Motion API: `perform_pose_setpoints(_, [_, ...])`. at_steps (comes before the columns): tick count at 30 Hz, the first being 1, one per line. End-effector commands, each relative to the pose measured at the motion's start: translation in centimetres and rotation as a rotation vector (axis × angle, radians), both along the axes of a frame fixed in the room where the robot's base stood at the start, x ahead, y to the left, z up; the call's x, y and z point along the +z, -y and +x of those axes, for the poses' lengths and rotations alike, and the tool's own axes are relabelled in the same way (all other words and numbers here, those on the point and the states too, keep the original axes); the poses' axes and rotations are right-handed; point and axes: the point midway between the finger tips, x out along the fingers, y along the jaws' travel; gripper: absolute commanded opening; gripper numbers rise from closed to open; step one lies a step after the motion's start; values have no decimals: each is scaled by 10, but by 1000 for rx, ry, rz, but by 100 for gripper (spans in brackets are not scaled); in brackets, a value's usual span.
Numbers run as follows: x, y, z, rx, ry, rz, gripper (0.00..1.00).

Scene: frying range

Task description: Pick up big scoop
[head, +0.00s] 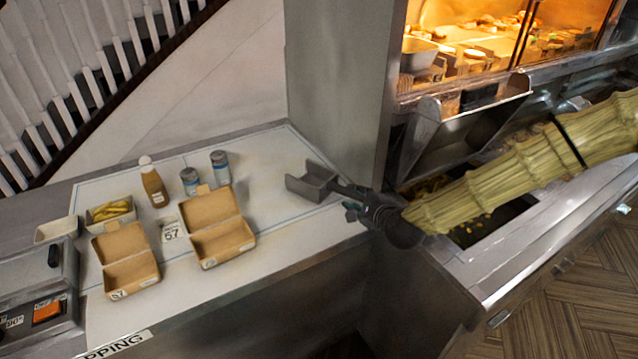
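The big scoop (310,184) is a grey metal scoop at the right end of the white counter, its open pan facing left. Its dark handle (345,188) runs right toward my gripper (358,208). My gripper is dark and comes in from the right, at the counter's right edge beside the fryer. Its fingers are at or around the handle's end. They are small and overlap the handle, so I cannot tell whether they are closed on it. I also cannot tell whether the scoop rests on the counter or is just above it.
Two open cardboard boxes (220,232), a brown sauce bottle (154,184), two shakers (220,168) and a small tray of fries (110,212) stand on the counter (290,222). A fryer basin (490,226) lies below my arm. A lit food warmer (480,40) is behind.

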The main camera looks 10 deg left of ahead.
Motion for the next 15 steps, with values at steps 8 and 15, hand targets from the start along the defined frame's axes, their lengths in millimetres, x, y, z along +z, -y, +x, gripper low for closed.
perform_pose_setpoints(8, [-9, -9, 18, 1, -1, -1, 34])
perform_pose_setpoints(15, [-14, -15, 34, -2, -1, -3, 34])
